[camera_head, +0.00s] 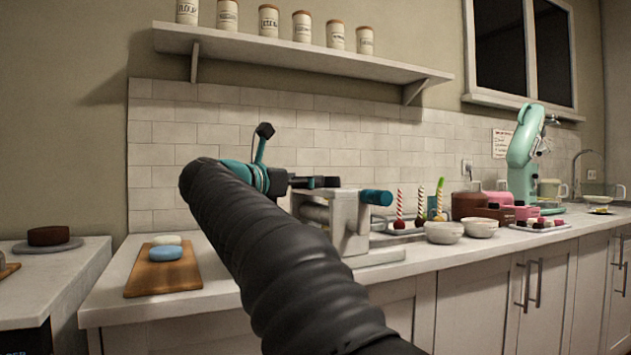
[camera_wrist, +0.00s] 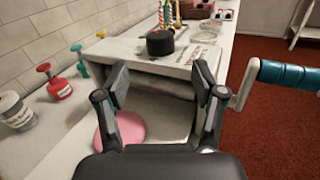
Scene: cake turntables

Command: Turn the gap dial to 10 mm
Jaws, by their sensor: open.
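The dough sheeter (camera_head: 343,222) is a pale machine on the counter, with a teal-handled crank (camera_head: 376,197) on its right side. In the wrist view, its flat top (camera_wrist: 135,53) carries a round black dial (camera_wrist: 160,43). A pale label with small print lies right of the dial; I cannot read it or the dial's setting. My gripper (camera_wrist: 160,85) is open and empty, its fingers apart, short of the dial and not touching it. The crank handle (camera_wrist: 285,75) is right of the right finger. In the head view my arm hides part of the machine.
A pink disc (camera_wrist: 122,131) lies below my gripper. Red (camera_wrist: 58,88) and teal (camera_wrist: 80,62) bottles and a pale jar (camera_wrist: 15,110) stand along the wall. Bowls (camera_head: 444,232) and candles (camera_head: 399,208) are right of the machine. A wooden board (camera_head: 150,277) lies left. A shelf (camera_head: 300,53) hangs above.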

